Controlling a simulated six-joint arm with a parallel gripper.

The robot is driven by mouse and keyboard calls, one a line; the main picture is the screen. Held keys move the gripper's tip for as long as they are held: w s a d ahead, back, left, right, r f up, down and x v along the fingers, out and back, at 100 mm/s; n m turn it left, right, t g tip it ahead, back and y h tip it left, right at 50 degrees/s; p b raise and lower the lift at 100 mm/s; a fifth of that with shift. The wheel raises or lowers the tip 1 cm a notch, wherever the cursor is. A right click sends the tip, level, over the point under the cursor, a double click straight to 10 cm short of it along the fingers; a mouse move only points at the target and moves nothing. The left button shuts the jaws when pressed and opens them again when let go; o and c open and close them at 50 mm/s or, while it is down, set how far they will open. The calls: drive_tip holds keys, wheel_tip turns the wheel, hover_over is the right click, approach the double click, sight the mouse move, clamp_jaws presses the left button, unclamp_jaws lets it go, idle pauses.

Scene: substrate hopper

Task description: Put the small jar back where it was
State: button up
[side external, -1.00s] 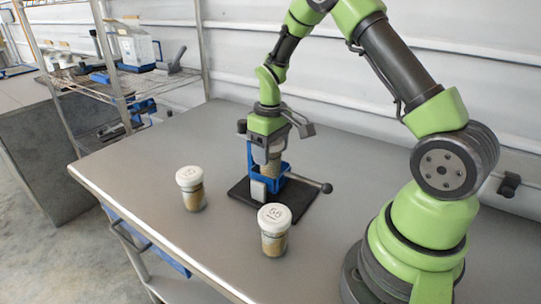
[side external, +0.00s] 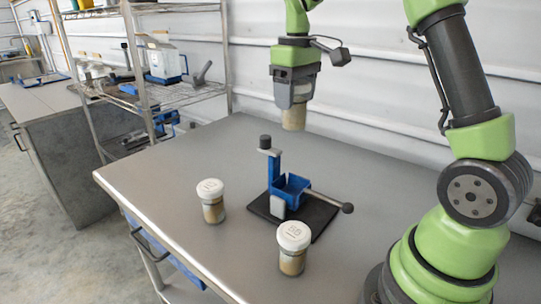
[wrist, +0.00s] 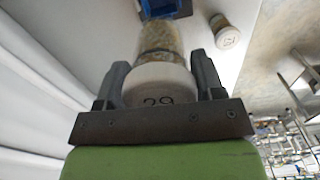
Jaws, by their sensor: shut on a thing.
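My gripper (side external: 293,98) is up in the air above and behind the blue fixture, shut on a jar (side external: 293,118) of tan material. In the wrist view the jaws (wrist: 160,85) grip the white lid marked "29" (wrist: 158,85), and the clear body (wrist: 160,42) extends away from the gripper. In the side view the lid is hidden by the jaws and the jar's lower part hangs below. The blue fixture (side external: 292,187) stands on a black base (side external: 318,213), with its cradle empty; a blue part of it shows in the wrist view (wrist: 160,8).
Two white-lidded jars stand upright on the grey table (side external: 150,180): one left of the fixture (side external: 211,203) and one in front of it (side external: 292,250). The fixture's lever (side external: 330,200) sticks out right. A wire shelf (side external: 180,95) stands behind left. The table's back middle is clear.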

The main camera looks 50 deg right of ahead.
drive_tip(key=w+a+f+n, duration=0.1)
drive_tip(key=a+f+n, duration=0.9)
drive_tip(key=a, duration=0.6)
drive_tip(key=shift+a+f, duration=0.15)
drive_tip(key=shift+f, duration=1.8)
drive_tip(key=shift+a+f, duration=0.15)
drive_tip(key=shift+f, duration=1.75)
drive_tip(key=shift+a+f, duration=0.15)
drive_tip(key=shift+f, duration=1.8)
drive_tip(key=shift+f, duration=0.15)
drive_tip(key=o, duration=1.1)
drive_tip(key=shift+o, duration=0.2)
